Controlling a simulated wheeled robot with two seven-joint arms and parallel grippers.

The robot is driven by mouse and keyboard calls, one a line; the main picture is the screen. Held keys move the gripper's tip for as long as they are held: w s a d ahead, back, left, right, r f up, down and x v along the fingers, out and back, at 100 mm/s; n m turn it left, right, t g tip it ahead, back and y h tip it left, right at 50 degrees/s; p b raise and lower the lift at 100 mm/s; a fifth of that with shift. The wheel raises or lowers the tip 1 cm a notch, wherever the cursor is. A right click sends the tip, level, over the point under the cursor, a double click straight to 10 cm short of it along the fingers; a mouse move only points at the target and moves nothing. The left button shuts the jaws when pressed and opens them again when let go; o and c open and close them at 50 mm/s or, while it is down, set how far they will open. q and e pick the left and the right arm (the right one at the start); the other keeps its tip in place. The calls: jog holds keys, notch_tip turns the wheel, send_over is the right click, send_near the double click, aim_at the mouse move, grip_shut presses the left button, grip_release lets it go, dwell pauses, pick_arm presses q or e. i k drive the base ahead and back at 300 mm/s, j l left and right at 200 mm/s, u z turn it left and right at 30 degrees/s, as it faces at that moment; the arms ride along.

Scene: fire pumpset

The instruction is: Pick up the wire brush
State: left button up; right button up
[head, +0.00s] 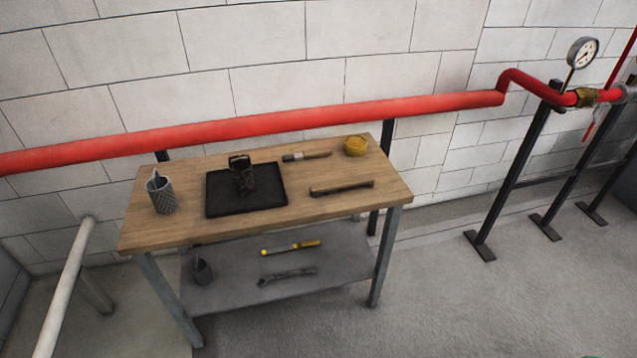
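A workbench with a wooden top (215,236) stands against the wall. A long, narrow brown bar-like tool (341,188) lies flat near the right front of the top; it looks most like the wire brush, but its bristles cannot be made out. A second brush-like tool (306,156) with a light wooden handle and a grey-dark left end lies behind it, near the back edge. Nothing touches either tool. Neither of my grippers is in view.
The lower shelf (235,285) holds a yellow-handled tool (290,247) and a wrench (287,276). A red pipe (250,124) runs behind. Floor at right front is clear.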

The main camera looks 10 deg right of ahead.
aim_at(317, 189)
jog(key=i+j, duration=0.15)
jog(key=i+j+z, duration=0.25)
jog(key=i, duration=0.25)
jog(key=i+j+z, duration=0.3)
jog(key=i+j, duration=0.2)
